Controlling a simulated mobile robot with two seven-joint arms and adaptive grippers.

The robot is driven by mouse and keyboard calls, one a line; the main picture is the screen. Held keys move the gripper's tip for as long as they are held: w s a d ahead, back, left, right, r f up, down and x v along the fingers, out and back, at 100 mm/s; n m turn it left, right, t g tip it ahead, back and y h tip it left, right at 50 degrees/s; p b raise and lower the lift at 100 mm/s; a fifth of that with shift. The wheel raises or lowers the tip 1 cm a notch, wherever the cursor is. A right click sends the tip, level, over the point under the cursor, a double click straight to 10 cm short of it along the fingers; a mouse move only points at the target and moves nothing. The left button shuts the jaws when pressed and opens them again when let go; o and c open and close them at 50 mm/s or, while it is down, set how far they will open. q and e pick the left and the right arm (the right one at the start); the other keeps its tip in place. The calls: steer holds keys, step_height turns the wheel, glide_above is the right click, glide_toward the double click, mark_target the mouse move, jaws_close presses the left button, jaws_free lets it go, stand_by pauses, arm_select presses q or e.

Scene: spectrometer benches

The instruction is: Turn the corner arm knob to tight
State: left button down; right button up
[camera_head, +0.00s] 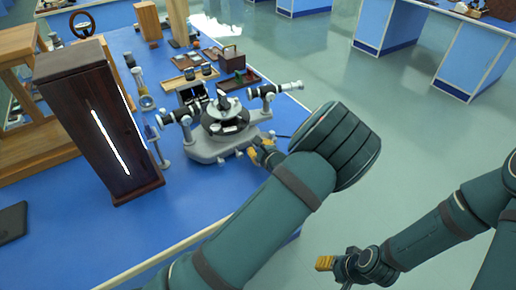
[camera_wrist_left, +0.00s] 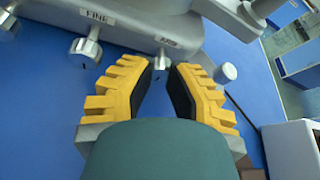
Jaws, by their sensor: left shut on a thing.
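The spectrometer (camera_head: 222,118) stands on the blue bench with its grey base towards me. In the left wrist view, a small grey knob (camera_wrist_left: 161,63) sticks out of the base under a small white label that is hard to read. My left gripper (camera_head: 262,152) is at the near right corner of the base. In the left wrist view its yellow fingers (camera_wrist_left: 162,78) are closed in on that knob, one on each side. The knob's turn angle cannot be told. My right gripper (camera_head: 326,263) is low at the right, away from the bench; its finger gap is unclear.
A knob marked FINE (camera_wrist_left: 85,48) is left of the fingers; another round knob (camera_wrist_left: 225,73) is close on their right. A tall dark lamp box (camera_head: 100,125) stands left of the spectrometer. Trays (camera_head: 190,80) lie behind it. Bare bench top is in front.

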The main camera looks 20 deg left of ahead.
arm_select(q)
steer(key=shift+r, duration=0.1)
steer(key=shift+r+p, duration=0.1)
steer(key=shift+p, duration=0.65)
steer(key=m+g+y+p, duration=0.1)
steer(key=m+p, duration=0.1)
steer(key=p, duration=0.2)
steer(key=shift+w+m, duration=0.15)
steer(key=shift+m, duration=0.15)
steer(key=shift+m+g+y+p, duration=0.6)
steer(key=shift+m+g+p, duration=0.1)
steer(key=shift+m+p, duration=0.35)
steer(key=c, duration=0.8)
jaws_free()
steer(key=shift+f, duration=0.2)
